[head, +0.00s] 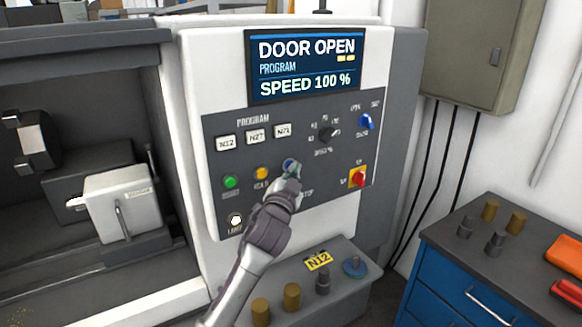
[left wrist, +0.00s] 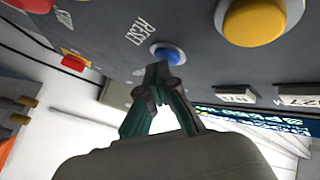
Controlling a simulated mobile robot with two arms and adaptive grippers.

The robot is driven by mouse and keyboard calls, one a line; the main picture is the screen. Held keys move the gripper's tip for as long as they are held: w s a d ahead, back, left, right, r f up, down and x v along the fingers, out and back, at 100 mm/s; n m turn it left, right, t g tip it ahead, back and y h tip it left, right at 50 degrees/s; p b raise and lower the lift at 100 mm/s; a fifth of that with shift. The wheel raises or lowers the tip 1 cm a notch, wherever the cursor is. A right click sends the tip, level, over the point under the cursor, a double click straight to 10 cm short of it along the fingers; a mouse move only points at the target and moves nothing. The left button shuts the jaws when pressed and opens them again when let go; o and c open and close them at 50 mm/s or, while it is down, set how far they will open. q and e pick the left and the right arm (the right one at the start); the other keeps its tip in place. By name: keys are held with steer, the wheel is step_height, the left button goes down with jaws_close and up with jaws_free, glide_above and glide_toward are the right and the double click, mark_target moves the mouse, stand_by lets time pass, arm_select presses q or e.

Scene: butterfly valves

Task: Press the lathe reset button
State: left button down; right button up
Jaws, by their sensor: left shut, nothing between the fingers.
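The blue reset button (left wrist: 168,54) sits on the dark control panel, with the word RESET printed beside it in the left wrist view. In the head view the button (head: 289,164) is partly covered by my left gripper (head: 291,174). My left gripper (left wrist: 158,72) is shut and empty. Its fingertips point at the button and overlap its lower edge in the left wrist view; I cannot tell whether they touch it. The lathe's screen (head: 304,66) reads DOOR OPEN, PROGRAM and SPEED 100 %. My right gripper is not in view.
A yellow button (head: 261,174) and a green button (head: 230,182) are left of the reset button. A red switch (head: 358,177) is to its right. A shelf (head: 345,300) with metal parts juts out below. A blue cabinet (head: 450,292) stands at the right.

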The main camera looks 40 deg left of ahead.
arm_select(q)
steer(key=shift+s+d, duration=0.3)
steer(key=shift+d, duration=0.4)
steer(key=d, duration=0.1)
steer(key=s+d, duration=0.1)
steer(key=d, duration=0.1)
steer(key=s+d, duration=0.1)
steer(key=shift+d, duration=0.3)
stand_by(1.3)
